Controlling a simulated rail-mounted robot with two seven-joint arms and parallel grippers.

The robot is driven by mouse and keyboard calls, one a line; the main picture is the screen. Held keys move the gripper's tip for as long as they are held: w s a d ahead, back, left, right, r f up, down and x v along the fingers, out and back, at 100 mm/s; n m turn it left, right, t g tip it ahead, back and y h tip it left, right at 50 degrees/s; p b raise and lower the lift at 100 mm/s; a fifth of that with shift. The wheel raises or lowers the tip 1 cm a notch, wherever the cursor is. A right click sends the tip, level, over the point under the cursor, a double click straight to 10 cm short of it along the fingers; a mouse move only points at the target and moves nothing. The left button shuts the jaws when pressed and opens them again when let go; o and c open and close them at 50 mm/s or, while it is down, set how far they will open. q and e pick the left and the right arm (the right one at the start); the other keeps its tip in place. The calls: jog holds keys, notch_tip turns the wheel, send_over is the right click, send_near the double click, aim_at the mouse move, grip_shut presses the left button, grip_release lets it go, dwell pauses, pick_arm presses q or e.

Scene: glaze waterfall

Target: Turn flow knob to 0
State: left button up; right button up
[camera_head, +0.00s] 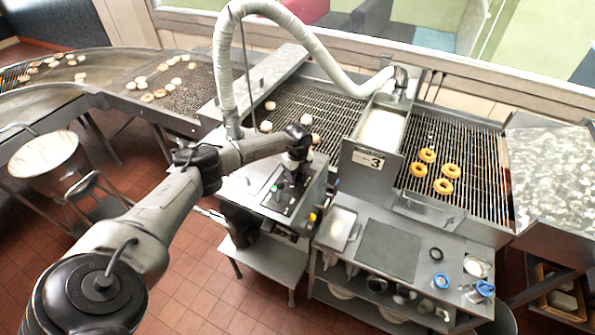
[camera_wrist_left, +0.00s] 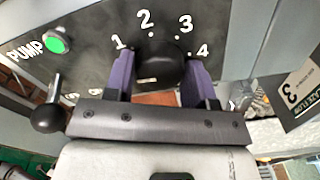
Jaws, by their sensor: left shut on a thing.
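The black flow knob (camera_wrist_left: 162,66) sits on a dark panel (camera_wrist_left: 92,50) with white numbers 1, 2, 3 and 4 around it in the left wrist view. A small pale mark shows on the knob's lower left part. No 0 is readable. My left gripper (camera_wrist_left: 161,80) has its purple fingers on either side of the knob and is shut on it. In the head view my left gripper (camera_head: 291,172) is over the control panel (camera_head: 272,197) and hides the knob. My right gripper is in neither view.
A green PUMP button (camera_wrist_left: 56,41) and a lever with a black ball (camera_wrist_left: 47,118) are left of the knob. A sign reading 3 (camera_head: 368,159) hangs on the glaze unit to the right. Several ring doughnuts (camera_head: 427,155) lie on the conveyor grid (camera_head: 469,160).

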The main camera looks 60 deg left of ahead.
pick_arm(q)
jog(key=shift+n, duration=0.4)
jog(key=o, duration=0.9)
notch_tip(320, 180, up, 14)
jog(key=b, duration=0.2)
jog(key=shift+b, duration=0.3)
jog(key=shift+f+m, duration=0.1)
jog(key=shift+m, duration=0.2)
dwell(0.4)
